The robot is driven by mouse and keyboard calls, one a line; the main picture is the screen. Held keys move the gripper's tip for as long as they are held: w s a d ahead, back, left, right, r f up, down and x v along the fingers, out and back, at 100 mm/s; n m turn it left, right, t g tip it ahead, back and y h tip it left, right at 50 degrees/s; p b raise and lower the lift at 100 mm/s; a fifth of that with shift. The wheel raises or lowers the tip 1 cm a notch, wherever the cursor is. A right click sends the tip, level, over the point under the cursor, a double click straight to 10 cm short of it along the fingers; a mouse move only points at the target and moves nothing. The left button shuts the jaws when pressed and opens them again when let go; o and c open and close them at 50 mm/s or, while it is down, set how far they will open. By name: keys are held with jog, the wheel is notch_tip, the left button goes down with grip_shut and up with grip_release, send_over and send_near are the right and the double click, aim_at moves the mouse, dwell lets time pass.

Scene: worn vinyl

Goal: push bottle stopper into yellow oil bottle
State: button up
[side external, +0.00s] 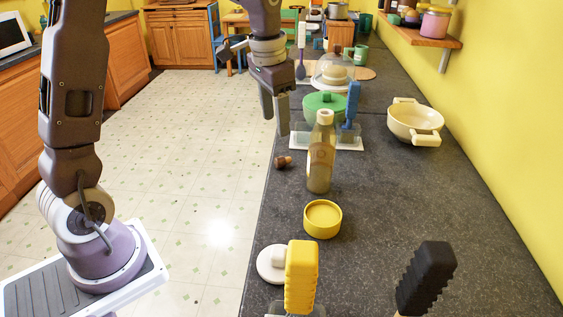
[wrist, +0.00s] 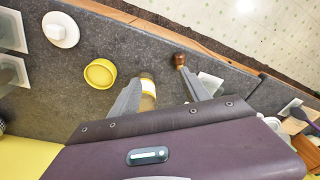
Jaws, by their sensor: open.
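The yellow oil bottle (side external: 320,165) stands upright on the dark counter, with pale yellow contents and a band around it; its mouth shows no stopper. The brown bottle stopper (side external: 284,162) lies on the counter near its left edge, left of the bottle. My gripper (side external: 276,126) is open and empty, above the counter and higher than the stopper. In the wrist view, the stopper (wrist: 180,60) shows just beyond the right fingertip of my gripper (wrist: 161,75). The bottle (wrist: 147,88) shows beside the left finger, its lower part hidden by my gripper's body.
A yellow round container (side external: 322,219) stands in front of the bottle. A white lidded disc (side external: 270,264), a yellow-handled item (side external: 301,275) and a black-handled item (side external: 427,277) are nearer. Right of the bottle is clear.

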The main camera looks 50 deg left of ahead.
jog(key=g, duration=0.1)
send_over(283, 157)
jog(key=shift+m, duration=0.3)
jog(key=f, duration=0.9)
jog(key=shift+s+d, duration=0.25)
jog(key=shift+s, duration=0.05)
jog(key=f, duration=0.7)
jog(key=shift+w+a+f, duration=0.15)
jog(key=shift+w+a, duration=0.2)
grip_shut()
